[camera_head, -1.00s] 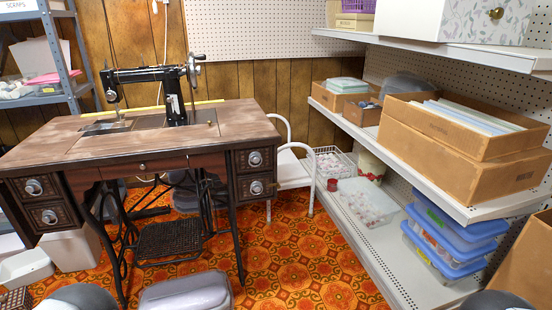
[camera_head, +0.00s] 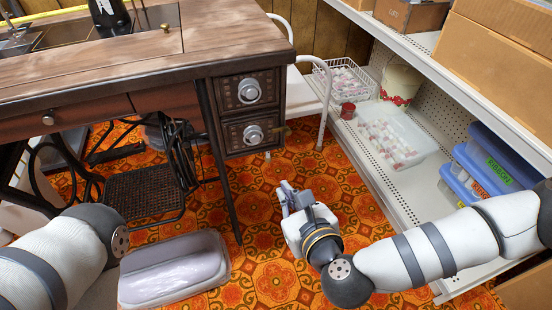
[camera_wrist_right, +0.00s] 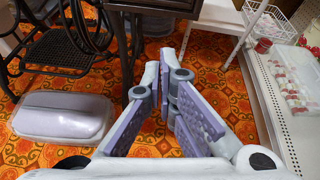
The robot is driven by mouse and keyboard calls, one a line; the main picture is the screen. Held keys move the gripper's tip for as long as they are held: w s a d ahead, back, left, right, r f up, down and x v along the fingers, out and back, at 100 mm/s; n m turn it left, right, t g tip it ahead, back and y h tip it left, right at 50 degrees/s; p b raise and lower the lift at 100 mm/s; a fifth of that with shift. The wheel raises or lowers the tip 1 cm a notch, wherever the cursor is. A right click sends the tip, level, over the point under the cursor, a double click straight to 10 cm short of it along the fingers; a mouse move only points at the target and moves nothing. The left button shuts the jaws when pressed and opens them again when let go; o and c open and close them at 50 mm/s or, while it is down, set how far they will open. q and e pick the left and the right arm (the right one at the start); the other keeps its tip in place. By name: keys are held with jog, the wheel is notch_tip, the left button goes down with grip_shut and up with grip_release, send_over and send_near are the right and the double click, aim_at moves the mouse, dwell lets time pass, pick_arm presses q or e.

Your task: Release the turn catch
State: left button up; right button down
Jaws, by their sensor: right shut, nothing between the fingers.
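The treadle sewing table (camera_head: 140,70) stands at the left, with a stack of two dark drawers under its right end. The upper drawer (camera_head: 248,90) and the lower drawer (camera_head: 252,132) each have a round silver knob and look closed. A small brownish piece (camera_head: 284,133) shows at the right side of the lower drawer; I cannot tell if it is the turn catch. My right gripper (camera_head: 288,189) is shut and empty, below and to the right of the drawers, apart from them. It also shows in the wrist view (camera_wrist_right: 158,68). My left gripper is out of view.
A white metal stand (camera_head: 305,92) is just right of the drawers. The lower shelf (camera_head: 372,180) along the right holds a wire basket (camera_head: 345,78), a clear tub (camera_head: 398,135) and blue-lidded boxes (camera_head: 490,165). Patterned floor is open between table and shelf.

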jog(key=shift+m+t+h, duration=0.3)
jog(key=shift+m+t, duration=0.3)
jog(key=shift+m, duration=0.3)
jog(key=w+b, duration=0.1)
jog(key=w, duration=0.3)
jog(key=w+a, duration=0.1)
jog(key=w, duration=0.3)
jog(key=w+a+r+b, duration=0.1)
jog(key=w, duration=0.3)
jog(key=shift+b, duration=0.3)
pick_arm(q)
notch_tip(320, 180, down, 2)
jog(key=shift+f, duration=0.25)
pick_arm(e)
jog(key=shift+r, duration=0.4)
